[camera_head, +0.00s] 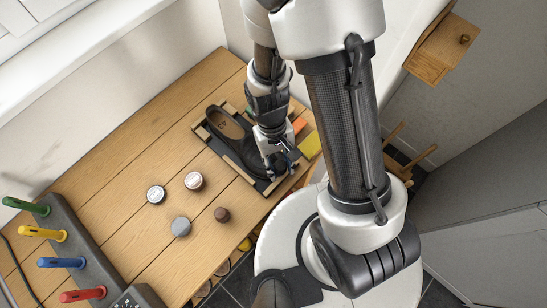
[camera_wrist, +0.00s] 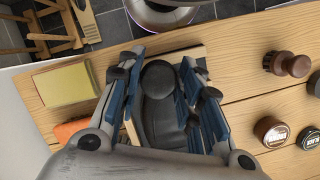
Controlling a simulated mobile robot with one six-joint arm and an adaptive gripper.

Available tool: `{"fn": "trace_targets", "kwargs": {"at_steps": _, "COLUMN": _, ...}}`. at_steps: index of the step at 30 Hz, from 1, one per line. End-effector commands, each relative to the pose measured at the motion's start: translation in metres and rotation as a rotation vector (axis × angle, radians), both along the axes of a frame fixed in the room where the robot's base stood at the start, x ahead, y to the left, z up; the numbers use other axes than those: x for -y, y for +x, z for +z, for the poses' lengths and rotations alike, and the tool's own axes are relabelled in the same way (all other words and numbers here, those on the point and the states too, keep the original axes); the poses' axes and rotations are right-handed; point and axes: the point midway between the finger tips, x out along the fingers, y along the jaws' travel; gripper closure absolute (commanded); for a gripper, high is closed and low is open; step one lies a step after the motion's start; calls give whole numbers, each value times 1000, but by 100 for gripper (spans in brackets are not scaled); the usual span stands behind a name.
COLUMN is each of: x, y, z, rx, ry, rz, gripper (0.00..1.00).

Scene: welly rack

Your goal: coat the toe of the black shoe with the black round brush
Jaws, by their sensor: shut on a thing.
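The black shoe (camera_head: 226,128) lies on a dark board with wooden strips (camera_head: 202,132) on the table, its toe end towards the lower right of the head view. My gripper (camera_head: 276,168) is over the toe end and hides part of it. In the wrist view my gripper (camera_wrist: 160,88) has its blue-padded fingers on either side of a dark round piece, which looks like the black round brush (camera_wrist: 158,77). The dark leather of the shoe (camera_wrist: 164,122) shows below it. I cannot tell whether the brush touches the toe.
A brown round brush (camera_head: 222,214) and several tins, one grey (camera_head: 181,227), stand left of the shoe. A yellow block (camera_head: 309,145) and an orange block (camera_head: 298,125) lie right of it. A rack with coloured pegs (camera_head: 70,240) is at the lower left.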

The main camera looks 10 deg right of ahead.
Motion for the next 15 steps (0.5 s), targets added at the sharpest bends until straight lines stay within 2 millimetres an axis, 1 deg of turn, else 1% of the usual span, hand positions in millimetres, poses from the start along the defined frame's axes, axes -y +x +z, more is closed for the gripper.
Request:
{"fn": "trace_targets", "kwargs": {"at_steps": 3, "x": 2, "y": -3, "z": -1, "rx": 0, "ry": 0, "rz": 0, "gripper": 100}}
{"fn": "trace_targets", "kwargs": {"at_steps": 8, "x": 1, "y": -1, "z": -2, "rx": 1, "ry": 0, "rz": 1, "gripper": 100}}
{"fn": "trace_targets", "kwargs": {"at_steps": 15, "x": -10, "y": 15, "z": 0, "rx": 1, "ry": 0, "rz": 4, "gripper": 100}}
